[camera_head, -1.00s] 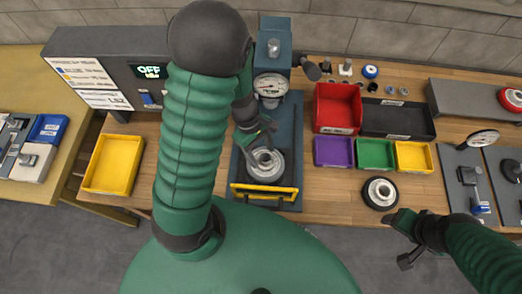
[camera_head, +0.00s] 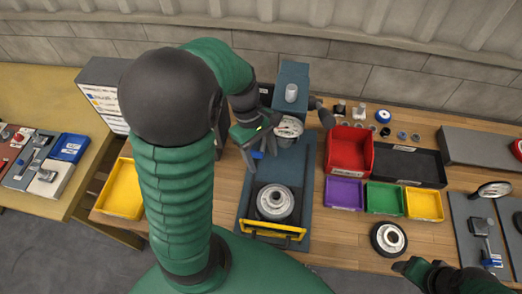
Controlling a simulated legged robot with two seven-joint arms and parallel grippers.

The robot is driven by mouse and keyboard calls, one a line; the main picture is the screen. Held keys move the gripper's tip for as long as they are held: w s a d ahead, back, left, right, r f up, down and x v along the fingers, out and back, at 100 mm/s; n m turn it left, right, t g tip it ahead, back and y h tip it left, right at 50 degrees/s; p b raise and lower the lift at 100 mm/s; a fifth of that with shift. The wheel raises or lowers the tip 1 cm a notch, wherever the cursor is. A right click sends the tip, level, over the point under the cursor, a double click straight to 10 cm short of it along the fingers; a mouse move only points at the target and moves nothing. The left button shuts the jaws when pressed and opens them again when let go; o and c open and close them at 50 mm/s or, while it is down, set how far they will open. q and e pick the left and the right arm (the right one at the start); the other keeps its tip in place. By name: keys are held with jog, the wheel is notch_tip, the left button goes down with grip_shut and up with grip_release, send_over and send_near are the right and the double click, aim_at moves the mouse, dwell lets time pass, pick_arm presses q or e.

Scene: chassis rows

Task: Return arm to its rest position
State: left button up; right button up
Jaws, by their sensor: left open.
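My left arm rises from the lower left and bends over the workbench. My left gripper (camera_head: 254,150) is open and empty, above the back part of the blue press fixture (camera_head: 298,172), in front of its dial gauge (camera_head: 289,128). A grey round part with a dark rim (camera_head: 275,202) sits on the fixture, apart from the gripper, behind a yellow bar (camera_head: 272,229). My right gripper (camera_head: 408,268) is at the lower right, below a second wheel-like part (camera_head: 388,239); whether its fingers are open is unclear.
A yellow tray (camera_head: 121,190) stands left. Red (camera_head: 349,153), purple (camera_head: 344,193), green (camera_head: 385,198) and yellow (camera_head: 424,205) bins stand right of the fixture, beside a black tray (camera_head: 409,167). Small parts lie behind them.

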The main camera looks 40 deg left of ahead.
pick_arm(q)
jog(key=shift+a+r, duration=0.2)
jog(key=shift+r, duration=0.3)
jog(key=d+f+m+t+y, duration=0.3)
jog(key=d+m, duration=0.6)
jog(key=m, duration=0.7)
jog(key=shift+s+f+m+y, duration=0.15)
jog(key=shift+f+m+y, duration=0.2)
jog(key=shift+f, duration=0.6)
jog(key=shift+a+f, duration=0.1)
jog(key=shift+a, duration=0.2)
jog(key=shift+d, duration=0.15)
